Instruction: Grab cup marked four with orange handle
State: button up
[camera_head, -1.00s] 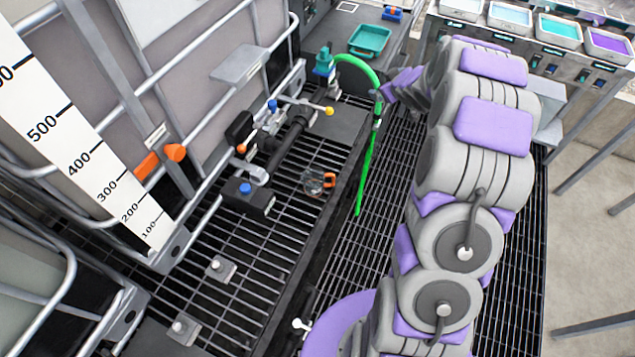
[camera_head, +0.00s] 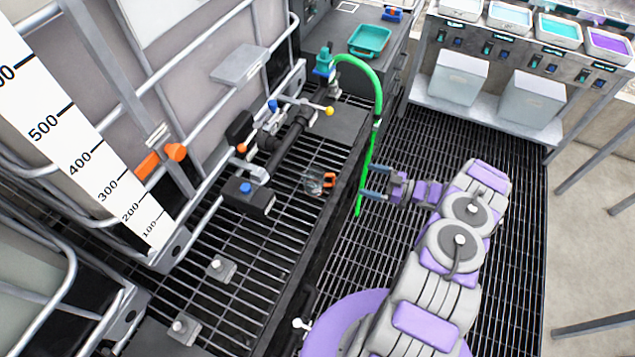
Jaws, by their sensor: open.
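A clear cup (camera_head: 313,184) with an orange handle (camera_head: 329,180) stands on the dark grating in the middle of the view, below the pipe and valves. The handle is on the cup's right side. A mark on the cup is too small to read. My gripper (camera_head: 366,183) is to the right of the cup, apart from it, with its fingers pointing left. It is open and empty. The green hose hangs by the fingertips, between gripper and cup in the picture; I cannot tell whether they touch.
A green hose (camera_head: 377,100) hangs from a teal fitting (camera_head: 324,62). A black pipe (camera_head: 290,135) with valves runs behind the cup beside the caged tank. A teal tray (camera_head: 370,40) sits at the back. A bench (camera_head: 490,106) with several coloured totes stands at back right.

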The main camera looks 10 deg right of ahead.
jog(key=s+f+y, duration=0.1)
jog(key=s+f, duration=0.1)
jog(key=s, duration=0.2)
jog(key=b, duration=0.2)
send_near(323, 182)
jog(key=shift+g+y, duration=0.3)
jog(key=shift+g, duration=0.1)
jog(key=w+a, duration=0.1)
jog(key=w+a+f, duration=0.1)
jog(key=w+a, duration=0.1)
jog(key=shift+w+a+f, duration=0.15)
jog(key=shift+a, duration=0.2)
jog(key=shift+r+b+x, duration=0.15)
jog(key=shift+b+x, duration=0.15)
jog(key=shift+x, duration=1.2)
jog(key=shift+r+b+x, duration=0.2)
jog(key=shift+b+x, duration=0.1)
jog(key=shift+x, duration=1.2)
jog(key=c, duration=1.1)
jog(key=shift+r, duration=0.1)
